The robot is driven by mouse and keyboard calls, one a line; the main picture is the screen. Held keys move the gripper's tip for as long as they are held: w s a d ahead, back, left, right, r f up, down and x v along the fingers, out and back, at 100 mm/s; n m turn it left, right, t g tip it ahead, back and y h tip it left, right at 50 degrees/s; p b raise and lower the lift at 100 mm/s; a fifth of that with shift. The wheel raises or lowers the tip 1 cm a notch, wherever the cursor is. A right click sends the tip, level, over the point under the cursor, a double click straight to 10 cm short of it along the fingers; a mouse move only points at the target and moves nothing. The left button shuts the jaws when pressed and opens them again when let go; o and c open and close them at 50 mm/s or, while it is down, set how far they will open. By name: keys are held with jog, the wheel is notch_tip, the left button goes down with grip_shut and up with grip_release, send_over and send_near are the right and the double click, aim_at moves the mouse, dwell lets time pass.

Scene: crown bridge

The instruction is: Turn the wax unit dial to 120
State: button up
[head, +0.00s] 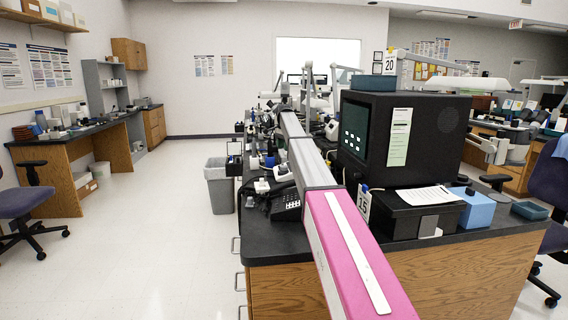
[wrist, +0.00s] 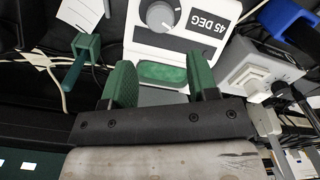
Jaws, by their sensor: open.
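In the wrist view, a white unit (wrist: 140,47) with a round grey dial (wrist: 161,16) lies beyond my fingers. A dark label beside the dial reads "45 DEG", upside down. A pointer mark shows on the dial, but I cannot read any scale. I cannot tell whether this is the wax unit. My gripper (wrist: 161,80) is open, with its two green fingers apart and nothing held; the dial is beyond the fingertips, not between them. A green pad shows between the fingers. In the head view my arm hides part of the bench, and I cannot make out the gripper.
In the wrist view, a grey-white device (wrist: 255,75) is at right and a green-handled tool (wrist: 84,55) at left, with cables around. In the head view, the dark bench (head: 270,246) is crowded, with a black box (head: 430,145) at right.

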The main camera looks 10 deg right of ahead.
aim_at(284, 166)
notch_tip(284, 166, down, 11)
jog(key=n, duration=0.5)
jog(key=shift+w+d+r+n, duration=0.1)
jog(key=shift+r+n, duration=0.05)
jog(key=shift+n, duration=0.25)
jog(key=c, duration=0.7)
